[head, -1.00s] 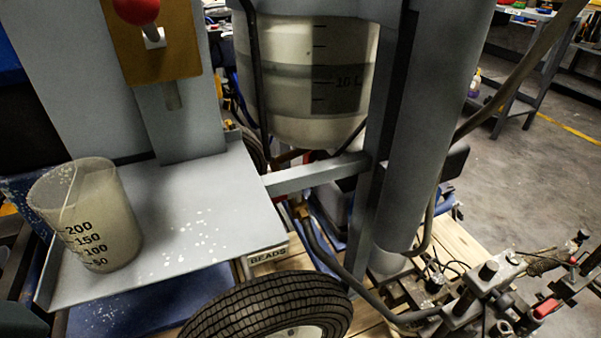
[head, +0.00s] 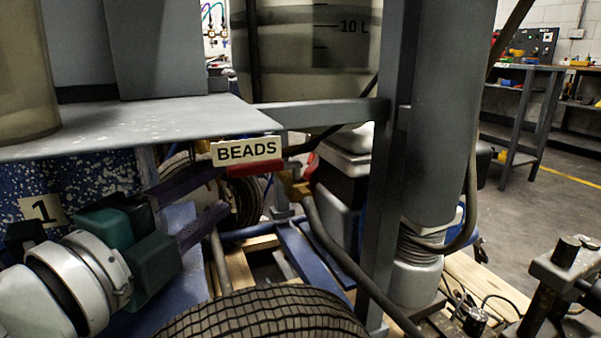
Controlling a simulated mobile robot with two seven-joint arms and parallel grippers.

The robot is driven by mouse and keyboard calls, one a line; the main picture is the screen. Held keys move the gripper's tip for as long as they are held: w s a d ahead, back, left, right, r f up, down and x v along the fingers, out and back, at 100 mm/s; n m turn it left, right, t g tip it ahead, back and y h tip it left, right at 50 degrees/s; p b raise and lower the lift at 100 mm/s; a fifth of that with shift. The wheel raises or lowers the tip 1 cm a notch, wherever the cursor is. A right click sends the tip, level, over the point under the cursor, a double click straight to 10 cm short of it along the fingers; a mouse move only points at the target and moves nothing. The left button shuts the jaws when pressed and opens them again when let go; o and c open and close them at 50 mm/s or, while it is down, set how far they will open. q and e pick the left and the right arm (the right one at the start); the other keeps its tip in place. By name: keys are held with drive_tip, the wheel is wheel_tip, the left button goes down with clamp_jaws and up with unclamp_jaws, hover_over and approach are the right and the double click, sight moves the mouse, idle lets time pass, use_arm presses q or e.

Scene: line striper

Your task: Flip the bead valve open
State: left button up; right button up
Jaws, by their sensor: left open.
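The BEADS label (head: 247,151) hangs at the front edge of the grey shelf. A red lever-like part (head: 256,168), which looks like the bead valve's handle, shows just below and behind it, lying roughly level; the valve body is hidden. My left gripper (head: 225,190) comes in from the lower left under the shelf. Its two purple fingers are apart with nothing between them. The upper fingertip is close to the left end of the red part; I cannot tell whether they touch.
The grey shelf (head: 130,118) lies just above my left gripper. A black tyre (head: 262,318) stands below it. A grey upright post (head: 385,170) and a dark hose (head: 345,258) are to the right. A translucent cup (head: 22,80) stands on the shelf at the left.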

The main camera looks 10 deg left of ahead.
sight(245, 172)
use_arm(q)
drive_tip(key=w, duration=0.3)
drive_tip(key=w+d+b, duration=0.1)
drive_tip(key=w, duration=0.4)
drive_tip(key=shift+w+d+b, duration=0.3)
drive_tip(key=shift+w+b, duration=0.05)
drive_tip(key=shift+b, duration=0.05)
clamp_jaws()
idle(1.0)
